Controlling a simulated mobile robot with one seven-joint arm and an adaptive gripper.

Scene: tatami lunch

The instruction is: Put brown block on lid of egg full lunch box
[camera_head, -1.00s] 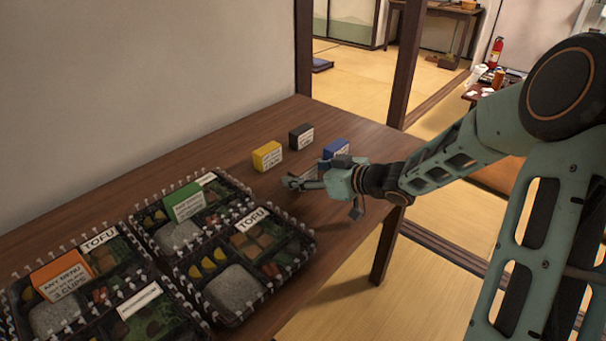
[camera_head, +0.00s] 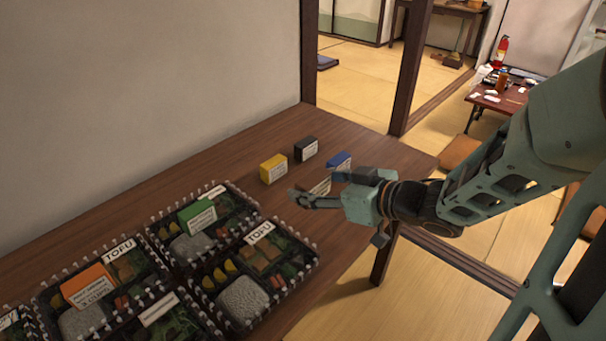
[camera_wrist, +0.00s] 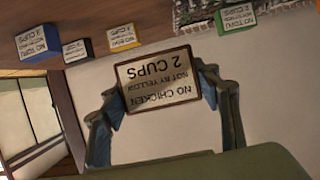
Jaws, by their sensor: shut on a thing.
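My gripper (camera_head: 318,194) is shut on the brown block (camera_head: 321,187), which is mostly hidden behind the fingers in the head view. In the wrist view, the fingers (camera_wrist: 160,95) grip the brown block (camera_wrist: 158,80) by its two sides; its upside-down label reads "NO CHICKEN, NOT BY YELLOW, 2 CUPS". Several open-looking lunch boxes stand at the left on the table. The near right box (camera_head: 262,322) has a "TOFU" label and yellow pieces inside. The far box (camera_head: 160,262) carries a green block (camera_head: 198,215). I cannot tell which box is egg full.
An orange block (camera_head: 88,286) sits on the left box. A yellow block (camera_head: 273,169), a black block (camera_head: 306,149) and a blue block (camera_head: 339,161) stand on the wooden table (camera_head: 370,148) near my gripper. A wall rises behind the table; a dark post (camera_head: 409,75) stands beyond it.

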